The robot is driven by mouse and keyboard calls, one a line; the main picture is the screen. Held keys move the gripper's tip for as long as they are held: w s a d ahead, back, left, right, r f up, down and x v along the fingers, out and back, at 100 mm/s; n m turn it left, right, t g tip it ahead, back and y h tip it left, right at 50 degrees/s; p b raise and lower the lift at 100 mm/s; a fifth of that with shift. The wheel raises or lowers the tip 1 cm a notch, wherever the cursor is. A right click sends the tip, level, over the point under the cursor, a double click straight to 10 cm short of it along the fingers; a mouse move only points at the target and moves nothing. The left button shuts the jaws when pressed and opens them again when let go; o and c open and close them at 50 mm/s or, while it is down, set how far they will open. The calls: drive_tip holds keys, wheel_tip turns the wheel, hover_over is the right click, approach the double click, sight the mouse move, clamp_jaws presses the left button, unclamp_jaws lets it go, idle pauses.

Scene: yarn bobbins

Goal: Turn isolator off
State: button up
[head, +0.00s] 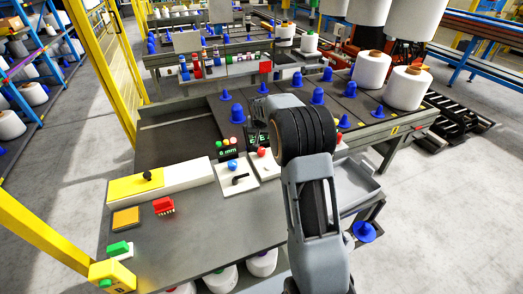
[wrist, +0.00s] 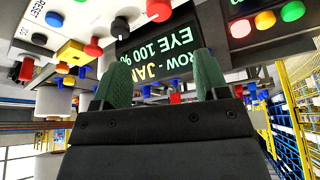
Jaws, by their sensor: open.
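My gripper (wrist: 158,75) is open and empty, with its two green fingers apart below a dark display (wrist: 150,55) with green text. In the head view my own arm hides most of the gripper. Candidates for the isolator are a black knob on a yellow plate (head: 146,177) at the left of the bench and a black lever on a white box (head: 239,180). I cannot tell which is the isolator. The wrist view, upside down, shows a black knob (wrist: 120,26), a red knob (wrist: 158,10) and a yellow box with a red button (wrist: 72,52).
The grey bench (head: 190,235) also carries a red block (head: 164,205), a green button (head: 119,248) and a small green-text display (head: 228,155). Blue cones (head: 238,114) and white bobbins (head: 372,70) stand behind. A yellow frame (head: 40,238) borders the left.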

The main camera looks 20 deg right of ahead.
sight(261, 150)
drive_tip(key=p+x, duration=0.1)
drive_tip(key=x, duration=1.2)
drive_tip(key=shift+f, duration=0.15)
drive_tip(key=c, duration=0.9)
